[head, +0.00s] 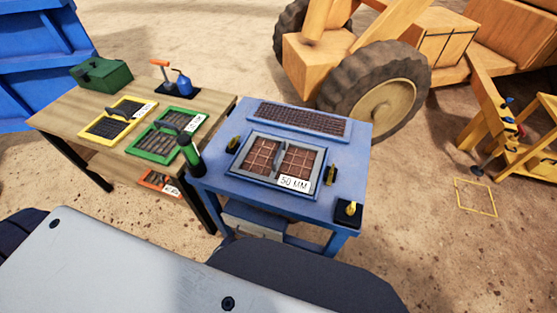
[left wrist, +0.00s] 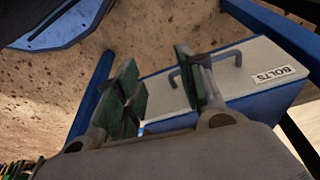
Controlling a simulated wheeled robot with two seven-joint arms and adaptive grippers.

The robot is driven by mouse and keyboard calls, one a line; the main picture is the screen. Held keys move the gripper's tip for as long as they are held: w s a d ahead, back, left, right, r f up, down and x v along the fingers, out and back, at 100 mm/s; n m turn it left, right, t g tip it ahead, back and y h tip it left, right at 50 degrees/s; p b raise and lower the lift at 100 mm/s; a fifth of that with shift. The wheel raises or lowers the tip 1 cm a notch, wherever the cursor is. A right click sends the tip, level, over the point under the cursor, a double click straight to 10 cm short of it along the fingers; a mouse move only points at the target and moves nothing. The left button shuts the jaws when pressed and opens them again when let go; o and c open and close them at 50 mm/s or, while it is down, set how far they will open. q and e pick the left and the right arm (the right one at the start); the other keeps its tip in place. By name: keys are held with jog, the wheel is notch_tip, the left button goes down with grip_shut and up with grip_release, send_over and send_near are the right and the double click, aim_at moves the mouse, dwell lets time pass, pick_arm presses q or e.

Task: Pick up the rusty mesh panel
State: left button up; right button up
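The rusty mesh panel (head: 301,163) lies on the blue table (head: 222,187) in the head view. It has a grey frame, reddish-brown mesh, a dark handle across its middle and a "50 MM" label. My left gripper (left wrist: 164,97) shows in the left wrist view with its green-padded fingers apart and nothing held between them. Behind the fingers is a box (left wrist: 221,72) with a pale lid, a dark handle and a "BOLTS" label. The mesh panel cannot be made out in the wrist view. My right gripper is in neither view.
A dark mesh strip (head: 300,119) lies behind the panel. A green bottle (head: 190,155) stands at the table's left edge. A wooden table (head: 62,118) holds a yellow-framed panel (head: 112,119), a green-framed panel (head: 165,135) and a green toolbox (head: 101,74). A large wheel (head: 385,95) stands behind.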

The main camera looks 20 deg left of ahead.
pick_arm(q)
jog(key=w+d+r+t+h+p, duration=0.1)
jog(key=w+r, duration=0.2)
jog(key=r, duration=1)
jog(key=w+r+t, duration=0.1)
jog(key=w+r, duration=0.3)
jog(key=r, duration=0.8)
jog(key=w+r+t, duration=0.1)
jog(key=w+r, duration=0.1)
jog(key=w+d+r+n+t+h, duration=0.1)
jog(key=w, duration=0.1)
jog(key=w+d+r+n+t+h, duration=0.1)
jog(key=w+r+t, duration=0.1)
jog(key=w, duration=0.1)
jog(key=shift+d+r, duration=0.1)
jog(key=shift+r, duration=0.25)
jog(key=w+a+r+n+t, duration=0.2)
jog(key=w+t, duration=0.1)
jog(key=w+a+r+n+t, duration=0.1)
jog(key=w+r+n, duration=0.1)
jog(key=shift+w+a+r+t, duration=0.1)
jog(key=shift+w+t, duration=0.05)
jog(key=shift+t, duration=0.15)
jog(key=shift+w+a+r, duration=0.15)
jog(key=shift+a, duration=0.1)
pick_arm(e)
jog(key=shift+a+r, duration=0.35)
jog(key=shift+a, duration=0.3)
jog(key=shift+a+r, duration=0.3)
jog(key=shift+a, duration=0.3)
